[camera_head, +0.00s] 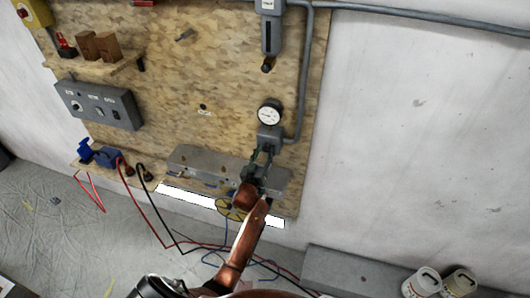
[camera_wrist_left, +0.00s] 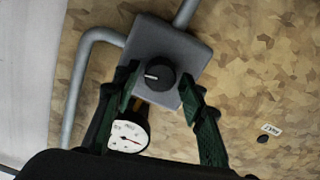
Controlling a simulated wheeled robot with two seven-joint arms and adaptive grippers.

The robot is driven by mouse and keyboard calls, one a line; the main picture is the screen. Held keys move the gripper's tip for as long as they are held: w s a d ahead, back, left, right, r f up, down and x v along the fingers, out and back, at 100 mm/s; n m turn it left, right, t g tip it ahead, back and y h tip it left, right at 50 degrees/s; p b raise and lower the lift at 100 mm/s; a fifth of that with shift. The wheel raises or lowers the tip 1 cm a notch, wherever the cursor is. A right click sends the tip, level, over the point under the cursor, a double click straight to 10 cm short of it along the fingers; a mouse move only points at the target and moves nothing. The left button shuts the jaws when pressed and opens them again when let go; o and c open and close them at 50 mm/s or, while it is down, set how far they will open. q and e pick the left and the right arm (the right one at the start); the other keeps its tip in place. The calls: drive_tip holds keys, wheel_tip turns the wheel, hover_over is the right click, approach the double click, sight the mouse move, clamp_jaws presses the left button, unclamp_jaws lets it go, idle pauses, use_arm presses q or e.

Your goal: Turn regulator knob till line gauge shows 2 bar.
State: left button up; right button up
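The line gauge (camera_head: 269,115) is a round white dial on the wooden board; it also shows in the left wrist view (camera_wrist_left: 127,137), partly behind a finger. Its red needle shows, but the scale is too small to read. The regulator is a grey box (camera_head: 270,136), also in the wrist view (camera_wrist_left: 180,45). Its black round knob (camera_wrist_left: 156,74) has a white mark pointing left. My left gripper (camera_head: 263,154) is in front of the regulator. In the wrist view its green fingers (camera_wrist_left: 160,86) are open, one on each side of the knob, with gaps showing.
Grey pipes (camera_head: 303,85) run beside the gauge and along the wall. A switch box (camera_head: 98,105) and a shelf (camera_head: 95,68) are at left. Red and black cables hang low.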

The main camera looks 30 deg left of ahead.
use_arm(q)
drive_tip(key=c, duration=0.9)
drive_tip(key=shift+m, duration=0.9)
drive_tip(key=o, duration=1.2)
drive_tip(key=shift+c, duration=0.2)
drive_tip(key=shift+s, duration=0.1)
drive_tip(key=v, duration=1.1)
drive_tip(key=shift+s, duration=0.35)
drive_tip(key=shift+d+f, duration=0.1)
